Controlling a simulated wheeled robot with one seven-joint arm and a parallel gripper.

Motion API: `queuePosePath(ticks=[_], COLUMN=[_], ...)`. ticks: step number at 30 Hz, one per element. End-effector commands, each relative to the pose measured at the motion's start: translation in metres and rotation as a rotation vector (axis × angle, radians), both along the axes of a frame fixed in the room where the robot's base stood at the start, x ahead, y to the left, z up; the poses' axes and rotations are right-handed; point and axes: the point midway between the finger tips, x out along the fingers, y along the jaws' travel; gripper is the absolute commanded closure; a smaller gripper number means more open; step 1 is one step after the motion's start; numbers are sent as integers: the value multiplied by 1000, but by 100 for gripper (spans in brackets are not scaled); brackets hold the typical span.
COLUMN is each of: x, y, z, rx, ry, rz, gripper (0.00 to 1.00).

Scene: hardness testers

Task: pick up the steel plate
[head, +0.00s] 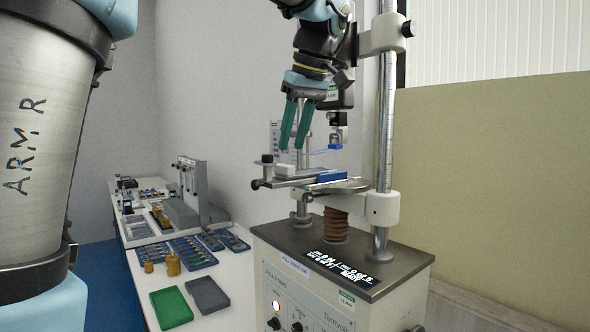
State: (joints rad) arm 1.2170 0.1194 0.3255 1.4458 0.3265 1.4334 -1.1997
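My gripper (292,147) has two green fingers pointing down, with a gap between them and nothing held. It hangs above the left part of the hardness tester's stage. Below the fingertips is a small pale grey block (285,169), apart from them. It sits on a flat grey metal fixture (300,181) with dark knobs at its left end. A blue block (332,176) lies to the right on the same fixture. I cannot tell for certain which grey piece is the steel plate; the pale block is the likeliest one in view.
The tester's chrome column (385,150) stands close right of my gripper. Its blue-tipped head (335,147) hangs over the stage. A white bench (213,312) at left holds a green tray (171,307), a grey tray (207,294), brass weights and blue trays.

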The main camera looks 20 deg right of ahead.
Motion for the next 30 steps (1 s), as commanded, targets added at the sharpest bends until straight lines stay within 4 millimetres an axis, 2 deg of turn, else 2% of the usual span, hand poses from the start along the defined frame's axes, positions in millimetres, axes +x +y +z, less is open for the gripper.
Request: queuePosePath(ticks=[5, 12, 20, 30], x=[4, 14, 16, 16], y=[1, 3, 3, 3], z=[-14, -45, -50, -49], rx=[4, 2, 0, 0], ry=[3, 2, 0, 0], rz=[0, 1, 0, 0], gripper=[65, 65, 65, 100])
